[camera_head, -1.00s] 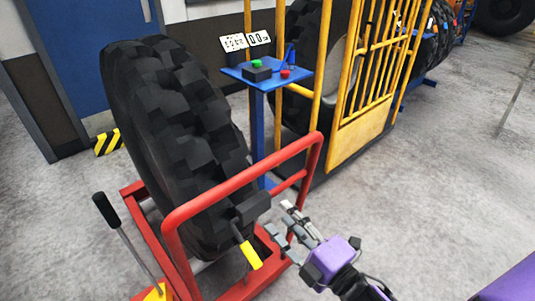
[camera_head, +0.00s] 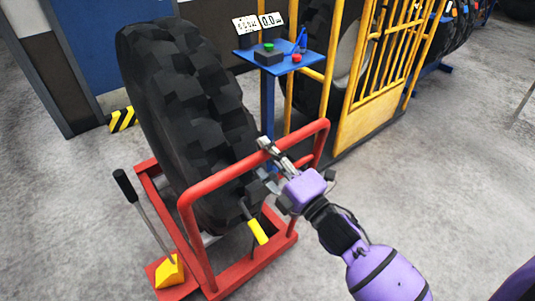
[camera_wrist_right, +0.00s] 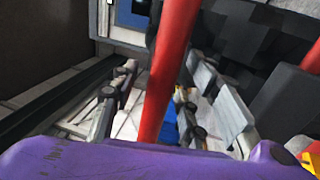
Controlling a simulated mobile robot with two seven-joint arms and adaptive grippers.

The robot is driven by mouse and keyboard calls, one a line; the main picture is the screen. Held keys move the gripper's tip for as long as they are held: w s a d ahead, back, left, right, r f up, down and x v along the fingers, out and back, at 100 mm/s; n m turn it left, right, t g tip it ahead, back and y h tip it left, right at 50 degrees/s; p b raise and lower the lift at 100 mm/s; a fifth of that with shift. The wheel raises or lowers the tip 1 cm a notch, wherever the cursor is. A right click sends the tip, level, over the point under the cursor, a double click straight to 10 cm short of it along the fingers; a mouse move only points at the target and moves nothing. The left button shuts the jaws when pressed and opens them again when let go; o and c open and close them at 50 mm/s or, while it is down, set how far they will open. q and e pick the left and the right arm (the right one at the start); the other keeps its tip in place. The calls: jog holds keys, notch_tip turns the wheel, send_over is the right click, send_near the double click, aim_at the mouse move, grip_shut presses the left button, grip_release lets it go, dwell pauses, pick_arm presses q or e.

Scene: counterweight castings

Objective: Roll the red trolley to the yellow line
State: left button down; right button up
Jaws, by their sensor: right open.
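The red trolley (camera_head: 200,187) stands on the grey floor and carries a large black tyre (camera_head: 185,90). Its raised red push bar also shows in the right wrist view (camera_wrist_right: 167,70). My right gripper (camera_head: 262,168) is open at the bar's upper rail. In the right wrist view the bar runs between its two spread fingers (camera_wrist_right: 165,95); I cannot tell whether they touch it. A yellow-tipped lever (camera_head: 257,230) is just below the gripper. A black-handled lever on a yellow base (camera_head: 170,271) is at the trolley's left front. No yellow floor line and no left gripper show.
A blue stand (camera_head: 268,110) with a button box and a display is right behind the trolley. A yellow barred cage (camera_head: 390,75) stands beyond it. A black-yellow striped block (camera_head: 121,119) lies by the blue door. The floor at right is open.

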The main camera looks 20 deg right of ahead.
grip_shut()
